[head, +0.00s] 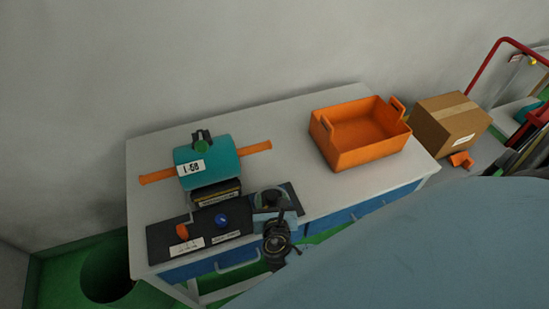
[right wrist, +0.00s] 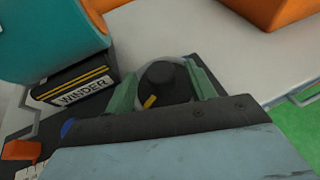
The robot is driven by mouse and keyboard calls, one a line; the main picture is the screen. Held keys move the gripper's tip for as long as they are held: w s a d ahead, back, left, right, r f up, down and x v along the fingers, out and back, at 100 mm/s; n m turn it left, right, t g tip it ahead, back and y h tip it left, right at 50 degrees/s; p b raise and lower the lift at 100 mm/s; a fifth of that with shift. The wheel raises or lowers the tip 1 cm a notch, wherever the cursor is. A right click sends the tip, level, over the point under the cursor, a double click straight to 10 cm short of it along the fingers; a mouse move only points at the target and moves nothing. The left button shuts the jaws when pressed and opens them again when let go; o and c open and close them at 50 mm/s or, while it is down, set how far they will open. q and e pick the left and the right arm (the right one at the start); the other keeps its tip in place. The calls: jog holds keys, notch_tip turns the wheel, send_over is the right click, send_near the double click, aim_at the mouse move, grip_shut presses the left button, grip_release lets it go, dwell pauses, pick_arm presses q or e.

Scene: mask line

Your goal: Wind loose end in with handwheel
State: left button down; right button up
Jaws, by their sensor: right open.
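The teal winder (head: 222,160) stands on the left part of the table, with a white label on its front. An orange strip (head: 157,177) sticks out of its left side and another orange length (head: 256,148) out of its right. My right gripper (head: 271,197) is over the right end of the black control panel (head: 160,236). In the right wrist view its green fingers are open, one on each side of the round dark handwheel (right wrist: 165,78), which has a yellow mark. I cannot tell whether they touch it. My left gripper is not in view.
The panel carries an orange switch (head: 182,231) and a blue button (head: 220,220). An empty orange crate (head: 362,156) stands at the table's right. A cardboard box (head: 449,133) is beyond it. The white tabletop (head: 290,135) between winder and crate is clear.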

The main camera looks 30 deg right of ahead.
jog(key=v, duration=0.9)
jog(key=s+d+f+m+g+y+b, duration=0.25)
jog(key=s+f+m, duration=0.25)
jog(key=f, duration=0.8)
jog(key=s+d+f+m+g+y+b, duration=0.1)
jog(key=s+f+m+g+b, duration=0.35)
jog(key=f, duration=0.85)
jog(key=s+d+f+m+g+y+b, duration=0.1)
jog(key=s+f+m+g+y+b, duration=0.2)
jog(key=s+f+m, duration=1.4)
jog(key=s+m+g+b, duration=0.1)
jog(key=b, duration=0.2)
jog(key=shift+s+d, duration=0.15)
jog(key=shift+s, duration=0.25)
jog(key=shift+m, duration=0.25)
